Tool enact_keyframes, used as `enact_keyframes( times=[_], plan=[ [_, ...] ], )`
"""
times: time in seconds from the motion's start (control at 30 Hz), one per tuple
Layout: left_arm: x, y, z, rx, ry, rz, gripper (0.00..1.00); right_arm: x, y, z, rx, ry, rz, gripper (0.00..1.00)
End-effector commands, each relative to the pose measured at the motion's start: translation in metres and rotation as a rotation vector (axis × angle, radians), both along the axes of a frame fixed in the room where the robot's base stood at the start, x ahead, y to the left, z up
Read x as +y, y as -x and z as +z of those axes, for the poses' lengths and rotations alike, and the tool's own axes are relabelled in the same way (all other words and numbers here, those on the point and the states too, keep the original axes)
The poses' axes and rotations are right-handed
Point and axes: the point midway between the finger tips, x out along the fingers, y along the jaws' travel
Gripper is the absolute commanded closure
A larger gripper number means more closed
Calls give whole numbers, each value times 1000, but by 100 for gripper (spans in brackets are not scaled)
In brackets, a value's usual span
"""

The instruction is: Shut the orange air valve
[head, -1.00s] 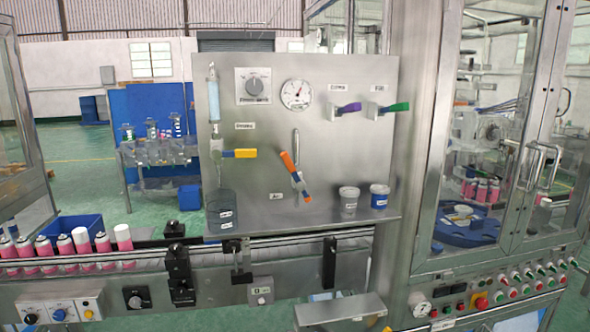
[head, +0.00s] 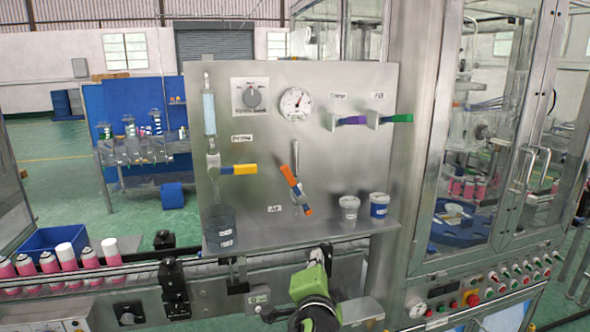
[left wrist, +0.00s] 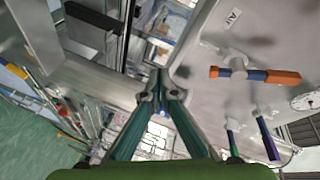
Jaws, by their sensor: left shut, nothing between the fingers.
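The orange air valve (head: 289,175) is on the upright steel panel above the "Air" label. Its handle is orange with a blue band and slants from upper left to lower right across a grey vertical pipe. In the left wrist view the handle (left wrist: 284,77) lies nearly level at right, apart from my fingers. My left gripper (head: 326,257), on a green arm, is low in front of the panel's ledge, below the valve. Its fingers meet at the tips (left wrist: 160,88), shut and empty. My right gripper is not in view.
A yellow-handled valve (head: 240,169) is left of the orange one; purple (head: 350,120) and green (head: 398,118) handles are upper right. Pink cans (head: 68,257) line the conveyor at left.

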Motion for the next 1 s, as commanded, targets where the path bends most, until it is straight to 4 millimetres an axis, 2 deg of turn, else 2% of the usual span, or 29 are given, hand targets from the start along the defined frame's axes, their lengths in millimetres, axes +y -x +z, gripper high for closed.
enact_keyframes(
  times=[0.03, 0.1, 0.2, 0.3, 0.47, 0.9, 1.0],
  plan=[
    [-2, 8, 51, -73, -6, 6, 100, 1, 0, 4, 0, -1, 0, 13],
    [-3, 22, 102, -151, -14, 18, 100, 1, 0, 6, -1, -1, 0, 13],
    [0, 40, 153, -232, -19, 38, 100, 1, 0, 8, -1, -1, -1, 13],
    [3, 52, 180, -274, -18, 50, 100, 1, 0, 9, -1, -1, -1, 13],
    [4, 47, 189, -287, -22, 56, 100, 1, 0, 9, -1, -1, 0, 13],
    [5, -34, 200, -285, -23, 56, 100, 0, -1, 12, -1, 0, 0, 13],
    [9, -45, 197, -284, -22, 56, 100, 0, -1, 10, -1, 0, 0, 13]
  ],
)
